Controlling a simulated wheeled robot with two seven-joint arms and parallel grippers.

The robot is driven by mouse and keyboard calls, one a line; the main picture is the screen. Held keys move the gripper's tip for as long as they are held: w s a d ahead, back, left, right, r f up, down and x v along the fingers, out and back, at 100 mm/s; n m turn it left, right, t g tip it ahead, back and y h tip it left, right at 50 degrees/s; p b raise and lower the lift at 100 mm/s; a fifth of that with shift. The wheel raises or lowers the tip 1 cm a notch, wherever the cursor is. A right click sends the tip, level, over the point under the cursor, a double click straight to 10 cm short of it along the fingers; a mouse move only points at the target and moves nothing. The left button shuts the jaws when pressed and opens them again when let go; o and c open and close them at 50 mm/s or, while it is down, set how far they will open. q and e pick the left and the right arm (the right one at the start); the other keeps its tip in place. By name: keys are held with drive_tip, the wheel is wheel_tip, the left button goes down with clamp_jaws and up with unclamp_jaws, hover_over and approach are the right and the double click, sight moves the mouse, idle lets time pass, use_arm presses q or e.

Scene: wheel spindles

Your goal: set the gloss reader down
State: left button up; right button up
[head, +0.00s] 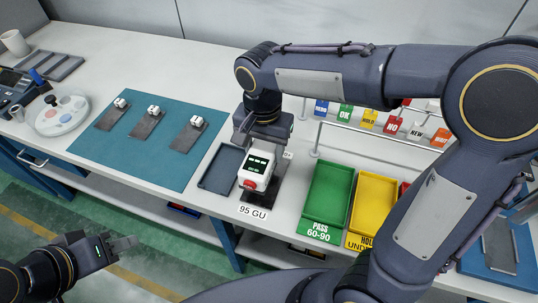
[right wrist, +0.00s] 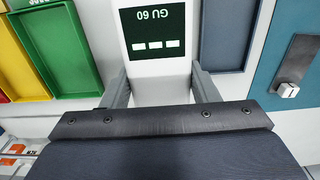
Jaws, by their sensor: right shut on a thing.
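The gloss reader (head: 257,168) is a white box with a dark screen and a red part at its front end. My right gripper (right wrist: 160,88) is shut on it, a finger on each side, and the screen reads "GU 60" upside down in the right wrist view. The reader is over or on a dark plate (head: 262,203) behind a "95 GU" label (head: 254,211); I cannot tell whether it touches. My left gripper (head: 124,245) is low at the left, away from the bench; its jaw gap is unclear.
A dark shallow tray (head: 216,181) lies just left of the reader. Green (head: 325,201) and yellow (head: 374,209) bins stand to its right. A teal mat (head: 140,165) holds three dark plates with small white blocks. A rail with coloured tags (head: 369,119) runs behind.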

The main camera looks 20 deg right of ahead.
sight(269, 158)
drive_tip(key=shift+w+d+f, duration=0.2)
drive_tip(key=shift+d+f, duration=0.25)
drive_tip(key=shift+f, duration=0.1)
drive_tip(key=shift+w+d+f, duration=0.1)
drive_tip(key=shift+d+f, duration=0.05)
drive_tip(key=shift+f, duration=0.8)
drive_tip(key=shift+d+f, duration=0.1)
drive_tip(key=shift+f, duration=0.8)
drive_tip(key=shift+f, duration=0.2)
drive_tip(key=o, duration=1.3)
drive_tip(key=shift+r, duration=0.1)
